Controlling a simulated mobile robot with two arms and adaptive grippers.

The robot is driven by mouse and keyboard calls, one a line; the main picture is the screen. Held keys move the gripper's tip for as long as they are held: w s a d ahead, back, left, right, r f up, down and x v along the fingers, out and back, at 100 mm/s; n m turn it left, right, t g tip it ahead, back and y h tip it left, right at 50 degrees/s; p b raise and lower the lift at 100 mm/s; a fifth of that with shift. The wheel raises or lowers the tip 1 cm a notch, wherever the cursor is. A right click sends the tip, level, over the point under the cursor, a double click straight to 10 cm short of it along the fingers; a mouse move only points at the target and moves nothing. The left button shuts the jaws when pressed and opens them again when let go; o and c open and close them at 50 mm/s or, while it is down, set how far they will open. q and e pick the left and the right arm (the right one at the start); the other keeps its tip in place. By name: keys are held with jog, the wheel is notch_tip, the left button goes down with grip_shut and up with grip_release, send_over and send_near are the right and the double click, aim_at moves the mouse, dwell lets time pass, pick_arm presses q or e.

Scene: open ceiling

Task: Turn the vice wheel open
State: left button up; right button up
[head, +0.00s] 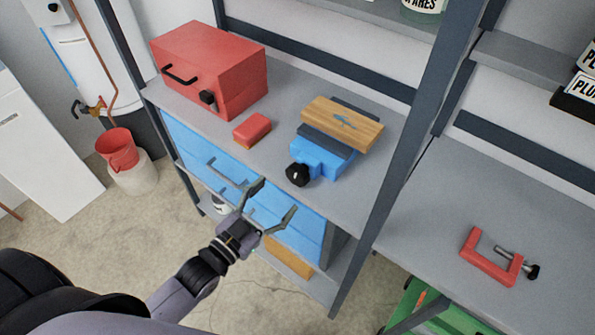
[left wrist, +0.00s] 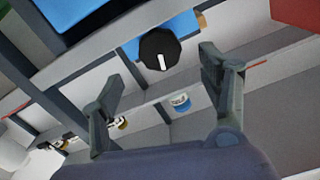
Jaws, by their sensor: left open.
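A blue vice (head: 325,158) with dark jaws stands on the grey shelf, and a wooden block with a small blue mark (head: 343,122) lies across its jaws. The vice wheel (head: 298,174) is a black knob on the vice's front left. In the left wrist view the wheel (left wrist: 159,49) is a dark knob with a white line, ahead of and above the gap between my fingers. My left gripper (head: 270,202) is open and empty, in front of and below the wheel, apart from it. Its fingers also show in the left wrist view (left wrist: 158,95). My right gripper is out of view.
A red toolbox (head: 215,75) and a small red box (head: 252,130) stand on the shelf left of the vice. A dark upright post (head: 400,150) rises right of it. A red clamp (head: 490,262) lies on the right bench. Blue drawers (head: 210,163) are below the shelf.

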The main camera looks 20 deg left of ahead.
aim_at(294, 178)
pick_arm(q)
jog(key=p+x, duration=0.1)
jog(key=x, duration=0.7)
jog(key=shift+w+d, duration=0.15)
jog(key=shift+w, duration=0.2)
jog(key=shift+c, duration=0.5)
